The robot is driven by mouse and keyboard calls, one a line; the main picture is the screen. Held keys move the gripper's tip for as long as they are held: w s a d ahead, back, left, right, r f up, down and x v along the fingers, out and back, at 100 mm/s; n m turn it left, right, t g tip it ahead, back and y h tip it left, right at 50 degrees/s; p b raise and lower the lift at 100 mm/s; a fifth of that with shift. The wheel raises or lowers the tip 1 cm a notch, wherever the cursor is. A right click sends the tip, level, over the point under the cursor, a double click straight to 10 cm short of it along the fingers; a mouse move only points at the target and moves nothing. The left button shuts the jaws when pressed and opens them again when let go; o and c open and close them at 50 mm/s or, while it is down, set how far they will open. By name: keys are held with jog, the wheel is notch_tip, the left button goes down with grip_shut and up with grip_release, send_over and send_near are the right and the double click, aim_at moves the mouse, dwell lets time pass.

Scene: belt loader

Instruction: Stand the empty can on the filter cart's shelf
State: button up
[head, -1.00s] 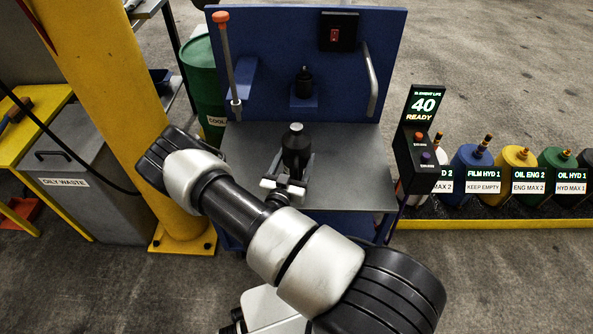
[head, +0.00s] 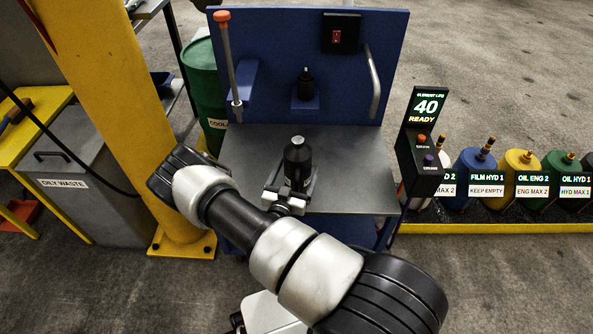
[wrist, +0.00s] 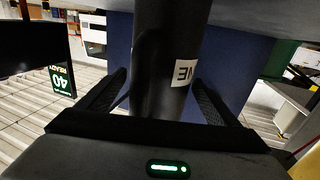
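The can (head: 298,160) is a dark, bottle-like cylinder with a grey cap and a partly visible white label. It looks upright, over the front part of the filter cart's grey shelf (head: 350,160). My gripper (head: 294,188) has a finger on each side of its lower part and appears shut on it. In the wrist view, which is upside down, the can (wrist: 163,60) stands between both fingers (wrist: 160,95); its base is out of frame. I cannot tell whether the base touches the shelf.
The cart's blue back panel (head: 270,50) carries a small black bottle (head: 305,85), an orange-topped rod (head: 228,60) and a handle (head: 374,85). A yellow post (head: 110,90) stands close left of my arm. A control box (head: 418,165) reading 40 READY stands right. The shelf's right half is clear.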

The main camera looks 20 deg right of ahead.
jog(key=shift+a+r+p, duration=0.1)
jog(key=shift+r+p, duration=0.25)
jog(key=p+v, duration=0.1)
jog(key=v, duration=1.1)
jog(key=shift+f, duration=0.15)
